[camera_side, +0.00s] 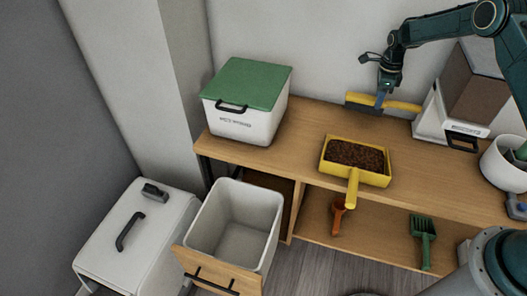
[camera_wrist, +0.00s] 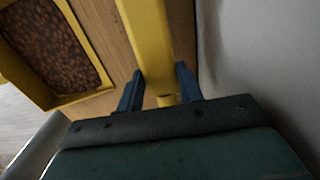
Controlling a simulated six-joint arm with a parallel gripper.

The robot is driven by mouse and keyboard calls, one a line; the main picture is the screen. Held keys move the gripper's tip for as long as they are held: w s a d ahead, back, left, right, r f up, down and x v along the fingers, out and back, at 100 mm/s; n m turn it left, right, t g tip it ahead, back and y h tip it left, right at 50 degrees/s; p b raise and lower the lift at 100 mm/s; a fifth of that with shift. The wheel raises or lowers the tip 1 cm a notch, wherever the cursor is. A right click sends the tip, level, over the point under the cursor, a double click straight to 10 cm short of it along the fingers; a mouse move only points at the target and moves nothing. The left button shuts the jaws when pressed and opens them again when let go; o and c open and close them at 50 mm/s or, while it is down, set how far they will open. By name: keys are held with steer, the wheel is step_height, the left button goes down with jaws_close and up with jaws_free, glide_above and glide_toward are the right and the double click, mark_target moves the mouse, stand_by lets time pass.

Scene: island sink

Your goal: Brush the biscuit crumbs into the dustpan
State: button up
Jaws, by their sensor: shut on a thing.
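A yellow dustpan (camera_side: 356,178) lies on the wooden worktop, its handle pointing to the front edge. Brown crumbs (camera_side: 355,154) fill its tray. The dustpan (camera_wrist: 82,97) and crumbs (camera_wrist: 45,42) also show at the left of the wrist view. My gripper (camera_side: 381,100) is shut on the yellow handle of a brush (camera_side: 401,105), behind and right of the dustpan. The brush's dark head points left. In the wrist view the yellow handle (camera_wrist: 152,50) runs between my blue fingers (camera_wrist: 158,88). I cannot tell whether the brush touches the worktop. I see no loose crumbs on the worktop (camera_side: 300,140).
A white bin with a green lid (camera_side: 247,85) stands at the worktop's left end. A white-and-brown box (camera_side: 465,85) and a white pot (camera_side: 505,165) are at the right. An open pale bin (camera_side: 235,220) stands below. An orange tool (camera_side: 338,212) and green brush (camera_side: 423,235) are lower down.

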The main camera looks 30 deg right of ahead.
steer(key=shift+f, duration=1.6)
steer(key=shift+s+a+f, duration=0.35)
steer(key=shift+a+f, duration=0.05)
steer(key=shift+f, duration=0.2)
steer(key=shift+c, duration=0.4)
steer(key=shift+s+a, duration=2.9)
steer(key=shift+s+a+r, duration=0.1)
steer(key=shift+s+r, duration=0.05)
steer(key=shift+r, duration=0.05)
step_height(320, 180, up, 8)
steer(key=shift+f, duration=0.1)
steer(key=shift+w+d, duration=3.4)
steer(key=shift+f, duration=0.1)
